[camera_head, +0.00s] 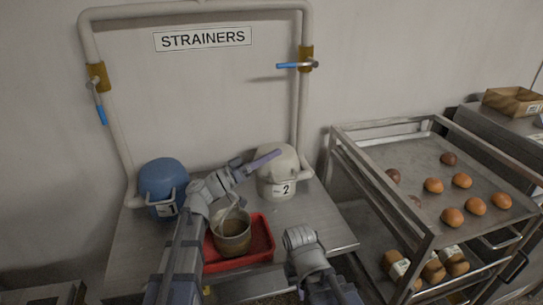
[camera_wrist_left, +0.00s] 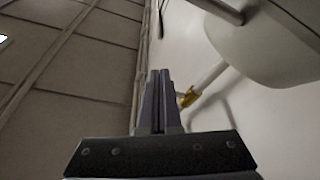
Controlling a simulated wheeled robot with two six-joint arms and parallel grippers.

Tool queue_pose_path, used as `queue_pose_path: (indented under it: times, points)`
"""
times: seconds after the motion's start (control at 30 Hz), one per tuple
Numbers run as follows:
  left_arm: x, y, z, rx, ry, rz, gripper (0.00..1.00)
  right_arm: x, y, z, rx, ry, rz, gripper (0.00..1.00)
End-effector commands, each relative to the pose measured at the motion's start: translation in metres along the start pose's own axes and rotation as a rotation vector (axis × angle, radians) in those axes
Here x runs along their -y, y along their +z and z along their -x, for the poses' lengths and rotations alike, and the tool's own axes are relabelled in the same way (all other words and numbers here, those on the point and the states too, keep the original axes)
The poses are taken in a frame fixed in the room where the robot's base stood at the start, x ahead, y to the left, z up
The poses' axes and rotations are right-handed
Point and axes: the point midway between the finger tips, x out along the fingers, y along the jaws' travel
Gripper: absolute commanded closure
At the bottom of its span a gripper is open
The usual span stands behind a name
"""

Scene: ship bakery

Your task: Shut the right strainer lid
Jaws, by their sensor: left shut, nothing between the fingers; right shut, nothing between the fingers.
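The right strainer (camera_head: 285,188) is a cream, domed vessel labelled 2, on the steel counter at the foot of the right pipe. Its rounded lid (camera_head: 287,157) is on top; I cannot tell whether it is fully down. My left gripper (camera_head: 277,154) is shut and empty, its tips overlapping the upper left of that dome in the head view. In the left wrist view, the shut fingers (camera_wrist_left: 158,76) are clear of a large pale rounded body (camera_wrist_left: 275,45) at the upper right. My right gripper (camera_head: 299,237) is low, by the counter's front, shut and empty.
A blue strainer (camera_head: 165,178) labelled 1 stands at the left. A red tray (camera_head: 262,243) holds a metal pot (camera_head: 232,240) under my left arm. A steel rack (camera_head: 432,243) with buns stands at the right. Pipes with blue-handled valves (camera_head: 293,65) run up the wall.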

Motion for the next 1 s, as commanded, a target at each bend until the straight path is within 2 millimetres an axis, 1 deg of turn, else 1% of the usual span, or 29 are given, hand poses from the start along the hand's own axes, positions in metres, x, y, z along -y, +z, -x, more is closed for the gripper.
queue_pose_path:
  times: [0.17, 0.27, 0.7, 0.83, 1.0]
  points:
    - [-0.005, -0.01, -0.004, 0.0, 0.0, 0.0, 1.0, -0.001, 0.001, 0.012, 0.0, 0.0, 0.0, 1.0]
    - [-0.01, -0.019, -0.007, 0.0, 0.0, 0.0, 1.0, -0.002, 0.001, 0.023, 0.0, 0.0, 0.0, 1.0]
    - [-0.039, -0.073, -0.026, 0.0, 0.0, 0.0, 1.0, -0.008, 0.005, 0.087, 0.0, 0.0, 0.0, 1.0]
    - [-0.044, -0.082, -0.029, 0.0, 0.0, 0.0, 1.0, -0.009, 0.006, 0.097, 0.0, 0.0, 0.0, 1.0]
    - [-0.045, -0.084, -0.03, 0.0, 0.0, 0.0, 1.0, -0.009, 0.006, 0.099, 0.0, 0.0, 0.0, 1.0]
